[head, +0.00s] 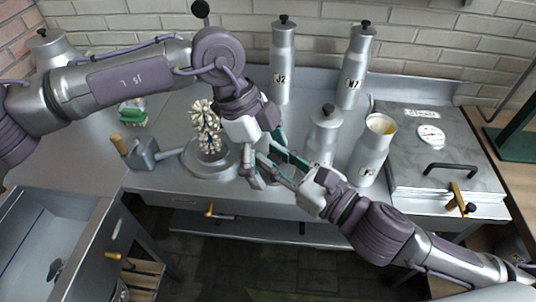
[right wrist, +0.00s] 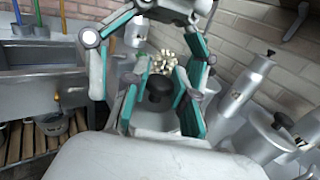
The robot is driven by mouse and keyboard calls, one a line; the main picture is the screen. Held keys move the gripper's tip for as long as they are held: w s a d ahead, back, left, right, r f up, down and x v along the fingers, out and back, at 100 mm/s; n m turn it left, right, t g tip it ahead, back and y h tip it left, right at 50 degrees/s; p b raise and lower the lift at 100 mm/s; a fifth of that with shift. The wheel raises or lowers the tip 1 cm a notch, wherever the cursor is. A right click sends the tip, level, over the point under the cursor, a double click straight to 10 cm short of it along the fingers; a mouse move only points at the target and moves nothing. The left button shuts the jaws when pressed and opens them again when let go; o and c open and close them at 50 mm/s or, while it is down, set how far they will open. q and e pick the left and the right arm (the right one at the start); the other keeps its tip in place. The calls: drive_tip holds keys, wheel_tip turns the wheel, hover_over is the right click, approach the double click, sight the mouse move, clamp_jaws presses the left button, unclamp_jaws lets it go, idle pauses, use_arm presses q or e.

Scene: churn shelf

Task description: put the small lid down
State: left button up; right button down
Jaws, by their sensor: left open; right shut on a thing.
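The small lid (right wrist: 157,89) shows in the right wrist view as a black knob over a grey body, between the teal fingers of my right gripper (right wrist: 160,106). The gripper is shut on it. In the head view, my right gripper (head: 280,171) is over the bench's front edge, and the lid is hidden among the fingers. My left gripper (head: 266,158) is open beside it; the two grippers' fingers overlap in view, so I cannot tell if they touch. An open churn (head: 371,153), pale yellowish inside, stands to the right without a lid.
Capped churns stand behind, marked J2 (head: 282,70) and N7 (head: 354,72), with another capped one (head: 323,135) nearer. A spiky pale rack (head: 205,122) stands on a round metal base (head: 198,168).

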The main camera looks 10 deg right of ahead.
use_arm(q)
drive_tip(key=c, duration=1)
drive_tip(key=shift+c, duration=0.5)
use_arm(e)
drive_tip(key=c, duration=0.9)
unclamp_jaws()
drive_tip(key=shift+o, duration=0.2)
